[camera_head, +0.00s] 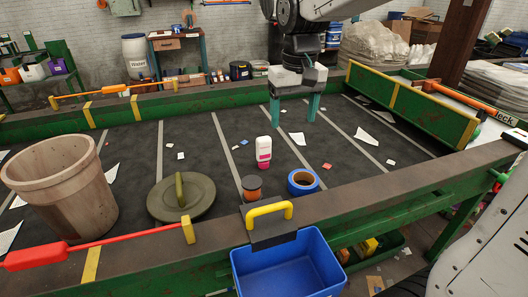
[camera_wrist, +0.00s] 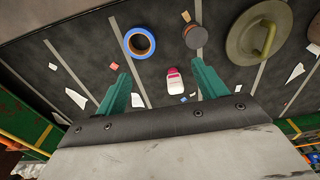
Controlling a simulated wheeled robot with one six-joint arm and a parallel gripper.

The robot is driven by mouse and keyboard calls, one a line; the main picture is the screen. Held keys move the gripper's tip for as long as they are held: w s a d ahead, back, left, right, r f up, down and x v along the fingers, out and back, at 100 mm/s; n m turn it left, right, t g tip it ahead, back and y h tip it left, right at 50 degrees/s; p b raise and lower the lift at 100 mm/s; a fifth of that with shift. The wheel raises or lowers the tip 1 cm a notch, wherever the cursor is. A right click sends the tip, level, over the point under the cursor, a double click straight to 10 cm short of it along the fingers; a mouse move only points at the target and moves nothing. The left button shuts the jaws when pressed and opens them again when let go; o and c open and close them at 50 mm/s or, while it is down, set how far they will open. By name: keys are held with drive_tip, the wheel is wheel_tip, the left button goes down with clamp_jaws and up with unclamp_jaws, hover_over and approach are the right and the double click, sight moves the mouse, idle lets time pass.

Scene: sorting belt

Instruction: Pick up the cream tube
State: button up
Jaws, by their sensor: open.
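The cream tube (camera_head: 263,148), white with a pink lower end, stands on the dark belt (camera_head: 225,165) near the middle of the head view. In the wrist view the cream tube (camera_wrist: 175,86) shows between the two teal fingers, closer to the right one. My gripper (camera_head: 294,118) is open and empty, above the belt, behind and to the right of the tube in the head view. Its fingers also show in the wrist view (camera_wrist: 160,72). They appear apart from the tube.
A blue tape roll (camera_head: 303,182), a small orange-and-dark jar (camera_head: 252,188) and a round lid with a handle (camera_head: 165,203) are near the tube. A bucket (camera_head: 62,190) stands left. A blue bin (camera_head: 285,265) hangs at the front rail. Paper scraps dot the belt.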

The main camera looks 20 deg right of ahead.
hover_over(264, 137)
drive_tip(key=a, duration=0.1)
drive_tip(key=shift+g, duration=0.3)
wheel_tip(264, 137, down, 9)
drive_tip(key=shift+s+r, duration=0.1)
drive_tip(key=shift+f, duration=0.35)
drive_tip(key=f, duration=0.7)
drive_tip(key=shift+d+f, duration=0.15)
drive_tip(key=shift+d, duration=0.25)
drive_tip(key=c, duration=1.3)
